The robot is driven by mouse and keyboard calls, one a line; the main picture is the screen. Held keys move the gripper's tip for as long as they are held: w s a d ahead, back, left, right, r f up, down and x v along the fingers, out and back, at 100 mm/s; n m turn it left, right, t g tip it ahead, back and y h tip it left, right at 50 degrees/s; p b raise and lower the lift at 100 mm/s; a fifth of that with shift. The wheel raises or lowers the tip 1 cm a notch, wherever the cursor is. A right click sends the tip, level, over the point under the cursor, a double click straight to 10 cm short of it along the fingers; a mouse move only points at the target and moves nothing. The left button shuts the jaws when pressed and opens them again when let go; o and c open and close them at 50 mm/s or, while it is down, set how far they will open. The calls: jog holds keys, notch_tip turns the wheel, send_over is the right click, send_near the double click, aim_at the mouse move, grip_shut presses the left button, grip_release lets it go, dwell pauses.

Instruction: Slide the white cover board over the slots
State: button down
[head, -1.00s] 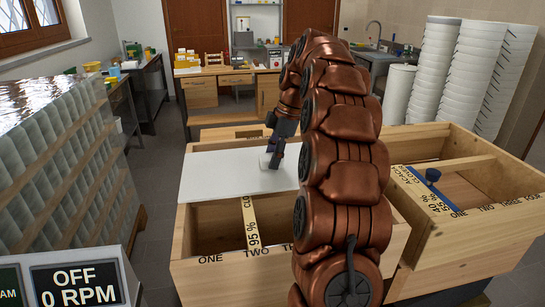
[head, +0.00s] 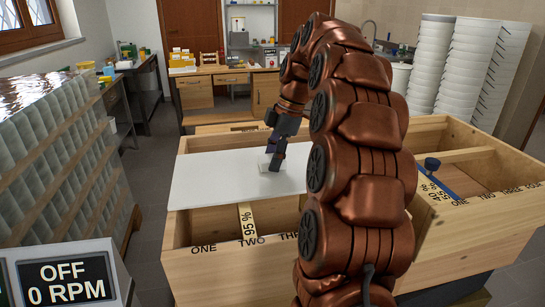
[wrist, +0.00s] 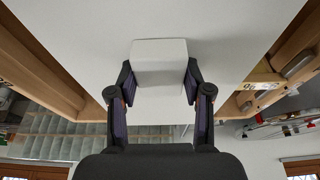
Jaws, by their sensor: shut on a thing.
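The white cover board (head: 218,181) lies flat across the wooden tank (head: 330,270), over its back part. The front slots, marked ONE and TWO, show open in front of it. My gripper (head: 270,166) points down at the board's white block handle (head: 264,168). In the wrist view my gripper (wrist: 160,85) has one finger on each side of the handle (wrist: 159,62), shut on it. The board (wrist: 80,30) fills the top of that view. My arm hides the board's right end and part of the tank in the head view.
A tape marked 95 % (head: 246,222) runs along a divider in the front opening. A glassy rack (head: 60,150) and an OFF 0 RPM display (head: 66,281) stand left. White bucket stacks (head: 440,65) stand back right.

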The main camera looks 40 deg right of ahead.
aim_at(280, 192)
jog(key=shift+s+a+b, duration=0.8)
jog(key=shift+s+b, duration=0.05)
jog(key=shift+s, duration=0.75)
jog(key=shift+s+a+b, duration=0.75)
jog(key=shift+s+b, duration=0.05)
jog(key=shift+s, duration=0.75)
jog(key=shift+s+a+b, duration=0.8)
jog(key=shift+s+b, duration=0.05)
jog(key=shift+s, duration=0.75)
jog(key=shift+b, duration=0.35)
jog(key=shift+c, duration=2)
grip_release()
